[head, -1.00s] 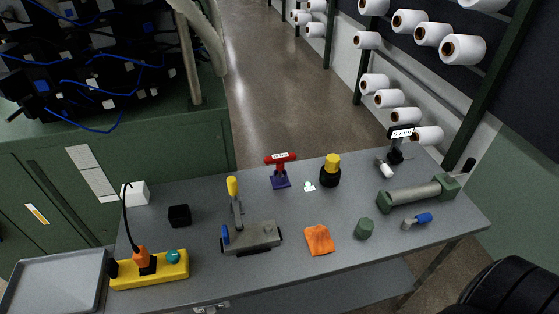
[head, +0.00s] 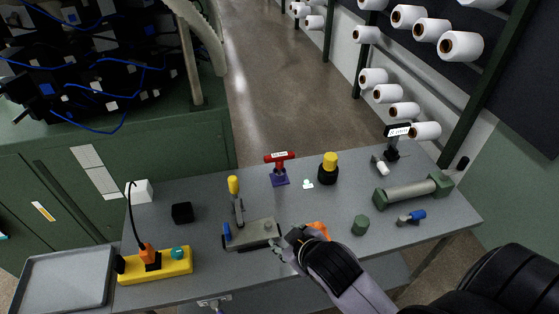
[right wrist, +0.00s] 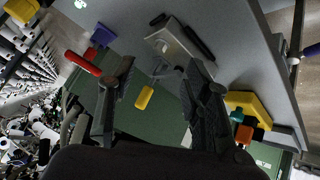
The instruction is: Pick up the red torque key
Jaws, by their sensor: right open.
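The red torque key (head: 279,157) has a T-shaped handle with a white label and stands upright in a purple holder (head: 280,181) at the back middle of the table. In the right wrist view the red key (right wrist: 82,63) and its purple holder (right wrist: 103,35) show at the upper left, outside the fingers. My right gripper (head: 279,254) is open and empty. It is over the front part of the table, in front of the key and well apart from it. My left gripper is not in view.
A grey clamp with a yellow handle (head: 233,186) stands left of the key, and a black pot with a yellow top (head: 329,172) stands to its right. A yellow power strip (head: 170,268) lies at front left.

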